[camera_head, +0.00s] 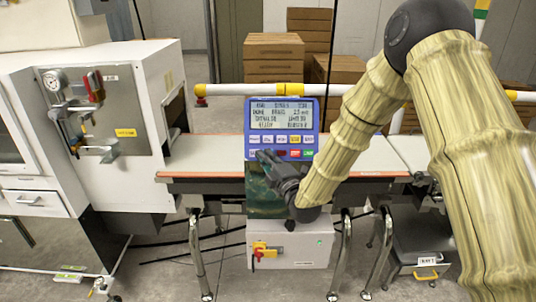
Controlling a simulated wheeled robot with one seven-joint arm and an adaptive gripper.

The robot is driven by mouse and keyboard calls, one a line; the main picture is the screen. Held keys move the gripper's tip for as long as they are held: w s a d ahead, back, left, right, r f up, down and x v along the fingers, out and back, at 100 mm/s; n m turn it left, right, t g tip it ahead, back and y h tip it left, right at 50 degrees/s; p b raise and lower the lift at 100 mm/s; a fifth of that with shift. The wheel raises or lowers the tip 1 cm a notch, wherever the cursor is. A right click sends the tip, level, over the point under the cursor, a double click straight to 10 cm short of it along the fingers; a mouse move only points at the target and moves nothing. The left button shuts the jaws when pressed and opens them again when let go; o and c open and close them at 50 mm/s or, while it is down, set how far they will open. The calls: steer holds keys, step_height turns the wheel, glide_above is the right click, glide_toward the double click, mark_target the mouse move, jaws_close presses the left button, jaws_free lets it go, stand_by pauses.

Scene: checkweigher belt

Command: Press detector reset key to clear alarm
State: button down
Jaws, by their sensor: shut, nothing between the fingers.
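The blue control panel (314,116) stands upright in the middle of the head view, in front of the belt. It has a lit text display (281,115) and rows of small keys below it. Yellow keys (295,139), a red key (295,153) and a green key (308,153) show on its right side. My gripper (264,156) is shut and empty, with its tips at the lower left of the key rows. It hides some lower keys. I cannot tell whether the tips touch the panel, and the key labels are too small to read.
A conveyor belt (205,155) runs behind the panel. A white machine cabinet (150,100) with a gauge and valves stands at the left. A grey box with a red and yellow switch (262,250) sits below. Cardboard boxes (273,55) are stacked behind a white rail (229,90).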

steer(key=shift+s, duration=0.15)
steer(key=shift+s+r, duration=0.4)
steer(key=shift+s, duration=0.35)
steer(key=shift+s+r, duration=0.4)
steer(key=shift+s, duration=0.3)
steer(key=shift+s+r, duration=0.4)
steer(key=shift+s, duration=0.35)
steer(key=s+r, duration=0.2)
steer(key=s, duration=0.3)
steer(key=shift+s+r, duration=0.2)
steer(key=shift+r, duration=0.15)
